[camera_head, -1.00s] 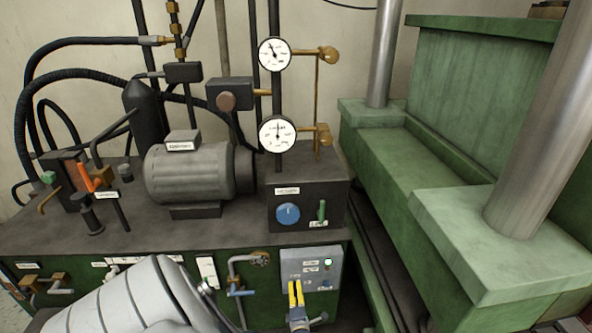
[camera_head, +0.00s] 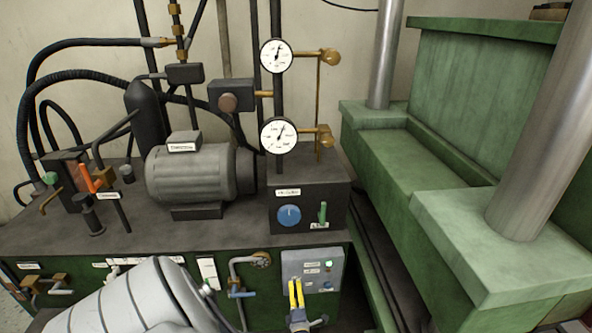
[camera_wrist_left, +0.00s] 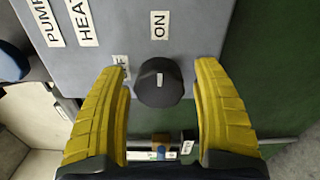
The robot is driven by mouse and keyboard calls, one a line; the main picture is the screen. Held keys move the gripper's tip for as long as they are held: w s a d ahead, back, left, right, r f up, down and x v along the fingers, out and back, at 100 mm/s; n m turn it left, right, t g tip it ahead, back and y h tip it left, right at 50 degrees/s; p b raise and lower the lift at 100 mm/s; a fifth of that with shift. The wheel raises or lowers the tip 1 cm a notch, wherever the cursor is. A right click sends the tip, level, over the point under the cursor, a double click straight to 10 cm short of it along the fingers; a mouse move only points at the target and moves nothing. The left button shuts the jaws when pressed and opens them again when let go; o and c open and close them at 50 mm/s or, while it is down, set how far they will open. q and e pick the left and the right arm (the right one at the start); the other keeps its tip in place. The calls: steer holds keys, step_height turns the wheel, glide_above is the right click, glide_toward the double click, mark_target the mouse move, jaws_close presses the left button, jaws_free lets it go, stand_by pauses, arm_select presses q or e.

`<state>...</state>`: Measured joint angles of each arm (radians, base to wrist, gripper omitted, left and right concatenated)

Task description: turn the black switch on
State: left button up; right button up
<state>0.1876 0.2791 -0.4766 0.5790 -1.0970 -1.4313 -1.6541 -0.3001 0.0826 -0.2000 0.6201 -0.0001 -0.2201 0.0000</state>
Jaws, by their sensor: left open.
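The black switch (camera_wrist_left: 160,82) is a round knob on a grey control panel (camera_head: 301,262). In the left wrist view its small white mark lies up in line with the ON label (camera_wrist_left: 159,25); the OFF label (camera_wrist_left: 121,67) is partly hidden at upper left. My left gripper (camera_wrist_left: 160,72) is open, with one yellow finger on each side of the knob and gaps visible. In the head view the left gripper (camera_head: 295,284) is in front of the panel and hides the knob. The right gripper is not in view.
A lamp (camera_head: 328,264) on the panel looks greenish. Above stand a black box with a blue dial (camera_head: 289,215), a grey motor (camera_head: 190,173) and two gauges (camera_head: 279,135). A pipe with a blue valve handle (camera_head: 241,294) is just left of the panel. Green press blocks (camera_head: 480,235) fill the right.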

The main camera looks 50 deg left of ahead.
arm_select(q)
steer(key=v, duration=1.2)
steer(key=shift+r, duration=0.1)
steer(key=shift+w, duration=0.1)
